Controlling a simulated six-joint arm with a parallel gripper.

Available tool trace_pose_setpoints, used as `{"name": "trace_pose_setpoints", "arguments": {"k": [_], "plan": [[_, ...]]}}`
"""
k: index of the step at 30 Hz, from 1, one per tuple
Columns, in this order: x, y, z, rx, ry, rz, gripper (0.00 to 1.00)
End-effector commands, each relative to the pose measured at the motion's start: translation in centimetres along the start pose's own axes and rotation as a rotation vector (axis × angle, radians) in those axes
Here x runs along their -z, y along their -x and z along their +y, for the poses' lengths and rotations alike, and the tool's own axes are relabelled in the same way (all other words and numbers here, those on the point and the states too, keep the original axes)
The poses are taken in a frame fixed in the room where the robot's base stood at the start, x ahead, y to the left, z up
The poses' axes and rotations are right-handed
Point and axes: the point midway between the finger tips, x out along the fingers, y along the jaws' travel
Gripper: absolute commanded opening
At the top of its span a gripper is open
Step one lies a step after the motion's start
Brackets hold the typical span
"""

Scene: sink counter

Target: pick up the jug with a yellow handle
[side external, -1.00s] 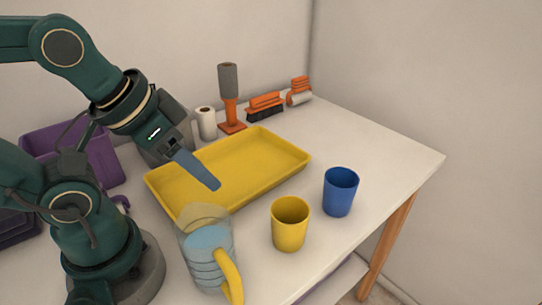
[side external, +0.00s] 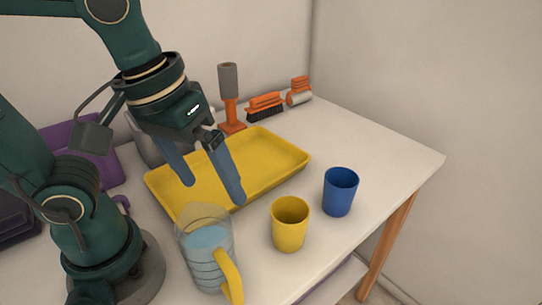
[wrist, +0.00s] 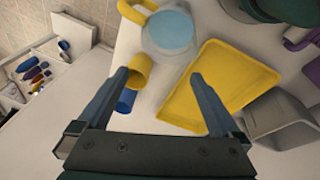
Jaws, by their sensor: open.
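The clear jug (side external: 205,262) with a yellow handle (side external: 231,278) stands upright near the table's front edge, with bluish liquid inside. In the wrist view the jug (wrist: 168,35) is at the top, beyond my fingertips, and its yellow handle (wrist: 137,10) points to the upper left. My gripper (side external: 214,192) is open and empty, pointing down above the yellow tray, behind and above the jug and apart from it. Its two blue fingers are spread wide in the wrist view (wrist: 158,75).
The yellow tray (side external: 285,145) lies behind the jug. A yellow cup (side external: 290,225) and a blue cup (side external: 340,192) stand to the jug's right. Orange brushes (side external: 264,105), an orange-based stand (side external: 231,105) and a purple bin (side external: 95,160) are at the back. The table's right end is clear.

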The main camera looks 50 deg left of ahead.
Motion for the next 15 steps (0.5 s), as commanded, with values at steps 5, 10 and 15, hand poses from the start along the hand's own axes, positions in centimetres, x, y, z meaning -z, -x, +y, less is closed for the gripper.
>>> {"name": "trace_pose_setpoints", "arguments": {"k": [5, 10, 15], "plan": [[-2.5, -0.7, 3.4, 0.072, -0.049, -0.144, 1.00], [-4.7, -1.6, 5.2, 0.118, -0.170, -0.207, 1.00], [-5.7, -2.4, 5.2, 0.132, -0.212, -0.223, 1.00]]}}
